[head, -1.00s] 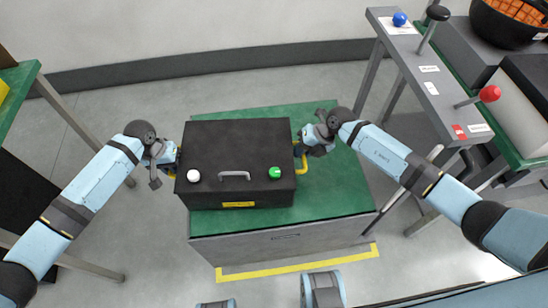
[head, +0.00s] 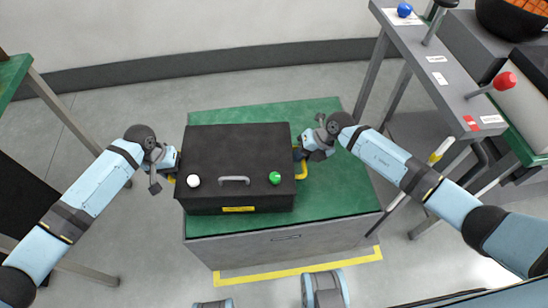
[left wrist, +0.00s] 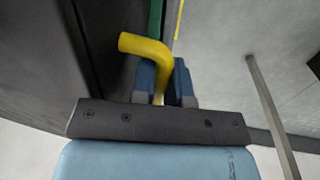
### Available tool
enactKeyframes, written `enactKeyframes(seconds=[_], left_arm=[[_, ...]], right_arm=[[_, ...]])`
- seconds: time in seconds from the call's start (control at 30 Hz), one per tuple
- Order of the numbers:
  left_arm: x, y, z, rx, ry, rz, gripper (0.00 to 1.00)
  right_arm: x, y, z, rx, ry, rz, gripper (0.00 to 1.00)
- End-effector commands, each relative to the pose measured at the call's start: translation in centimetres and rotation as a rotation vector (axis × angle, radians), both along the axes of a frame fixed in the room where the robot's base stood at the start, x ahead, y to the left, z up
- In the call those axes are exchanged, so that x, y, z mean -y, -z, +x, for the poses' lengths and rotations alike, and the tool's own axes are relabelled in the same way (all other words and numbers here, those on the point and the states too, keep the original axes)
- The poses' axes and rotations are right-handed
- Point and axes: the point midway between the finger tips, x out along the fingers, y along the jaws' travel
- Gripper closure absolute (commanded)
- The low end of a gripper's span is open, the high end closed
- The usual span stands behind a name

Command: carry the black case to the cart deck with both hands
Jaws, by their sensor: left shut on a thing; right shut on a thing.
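The black case (head: 235,150) lies flat over the green deck (head: 345,190) of the grey cart, toward its left side. It has a grey top handle, a white knob, a green knob and a yellow label. I cannot tell whether its underside touches the deck. My left gripper (head: 174,160) is shut on the yellow handle at the case's left end. In the left wrist view, the blue fingers (left wrist: 163,88) close around this bent yellow handle (left wrist: 148,48). My right gripper (head: 300,154) is shut on the yellow handle (head: 302,171) at the right end.
A grey shelf (head: 440,75) with a blue ball knob (head: 404,10) and a red knob (head: 504,81) stands at the right. A green-topped table (head: 12,75) is at the left. Yellow floor tape (head: 300,269) runs along the cart's front. Bare deck shows behind and right of the case.

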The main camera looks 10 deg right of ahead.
Motion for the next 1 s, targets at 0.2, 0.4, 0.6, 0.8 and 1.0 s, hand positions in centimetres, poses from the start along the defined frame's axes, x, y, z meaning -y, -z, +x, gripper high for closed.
enactKeyframes(seconds=[0.2, 0.4, 0.6, 0.8, 1.0], left_arm=[[0.0, 0.3, 0.0, 0.0, 0.0, 0.001, 0.6], [0.0, 0.2, 0.0, 0.0, 0.0, 0.0, 0.6], [-0.1, -0.8, 0.1, 0.003, 0.0, -0.002, 0.6], [-0.7, -3.8, 0.2, 0.003, 0.001, 0.0, 0.6], [-1.2, -6.4, 0.2, 0.0, 0.0, 0.001, 0.6]], right_arm=[[0.0, 0.2, 0.0, 0.001, 0.001, 0.0, 0.6], [-0.1, 0.2, 0.0, 0.001, -0.001, 0.002, 0.6], [-0.1, 0.1, 0.0, 0.001, -0.002, 0.003, 0.6], [-0.1, 0.1, 0.0, 0.001, -0.002, 0.003, 0.6], [-0.1, 0.2, 0.0, 0.001, -0.001, 0.002, 0.6]])
